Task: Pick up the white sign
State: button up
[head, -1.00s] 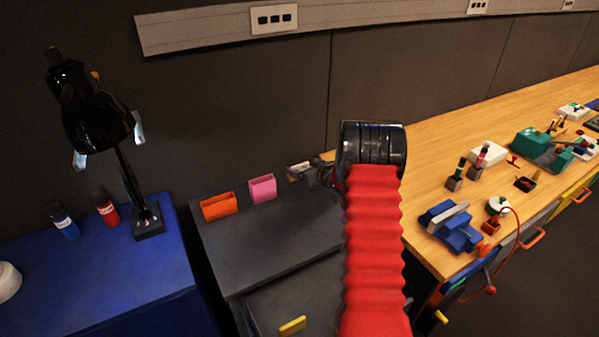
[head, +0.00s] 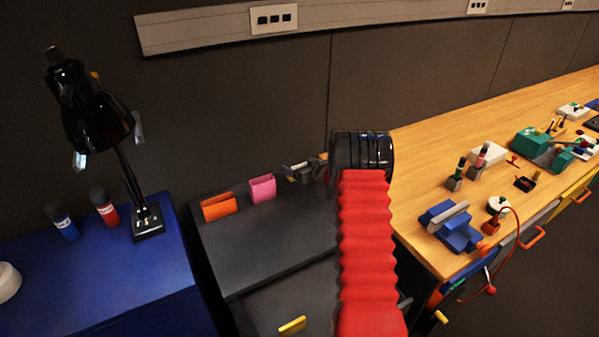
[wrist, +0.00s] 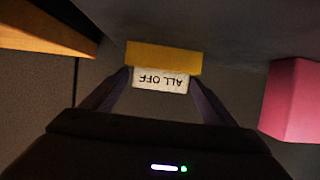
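The white sign (wrist: 161,79) shows in the wrist view with dark "ALL OFF" lettering upside down. It lies against a yellow block (wrist: 163,57), which is wider than it. My gripper (wrist: 161,76) has its two dark fingers apart, one on each side of the sign, with the tips close to its side edges. I cannot make out whether the tips touch it. In the head view my gripper (head: 300,172) is small and partly hidden behind my arm, above the dark cabinet top. I cannot make out the sign there.
A pink holder (head: 262,188) and an orange holder (head: 219,206) stand left of my gripper; the pink one also shows at right in the wrist view (wrist: 292,102). A wooden bench (head: 430,245) with a blue vise (head: 452,228) is at right. A black lamp (head: 98,125) stands at left.

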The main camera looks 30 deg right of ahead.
jog(key=c, duration=1)
jog(key=shift+r, duration=0.1)
notch_tip(320, 180, up, 10)
jog(key=shift+f, duration=0.1)
dwell(0.5)
